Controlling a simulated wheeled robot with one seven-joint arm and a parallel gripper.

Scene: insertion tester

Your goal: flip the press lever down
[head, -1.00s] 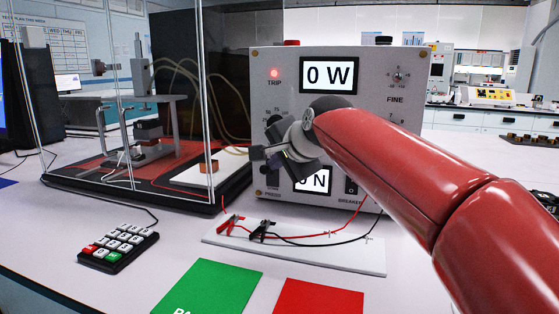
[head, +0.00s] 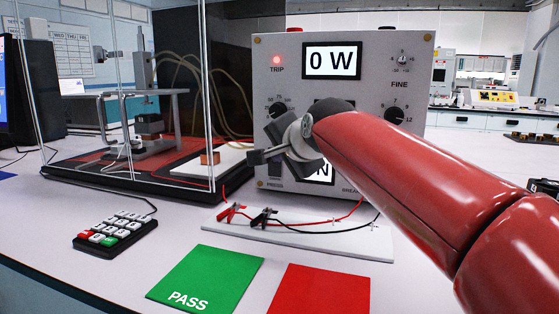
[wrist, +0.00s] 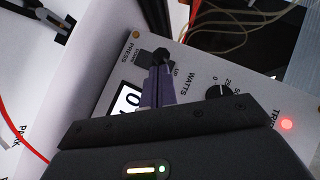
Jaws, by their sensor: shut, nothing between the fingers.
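The press lever (wrist: 162,56) shows in the wrist view as a small dark knobbed lever on a dark plate, with PRESS, DOWN and UP labels around it. My gripper (wrist: 157,72) is shut and empty, with its fingertips right at the lever. I cannot tell whether they touch it, and the fingers hide part of the lever and plate, so its up or down position is unclear. In the head view my gripper (head: 254,157) is in front of the lower left of the grey tester panel (head: 345,118), and the lever is not clearly visible there.
The WATTS knob (wrist: 219,91) and the lit red TRIP lamp (wrist: 288,124) are on the same panel. A white board with red and black clips (head: 310,238) lies below. A clear-walled enclosure (head: 130,160) stands left, and a keypad (head: 115,232) is at the front left.

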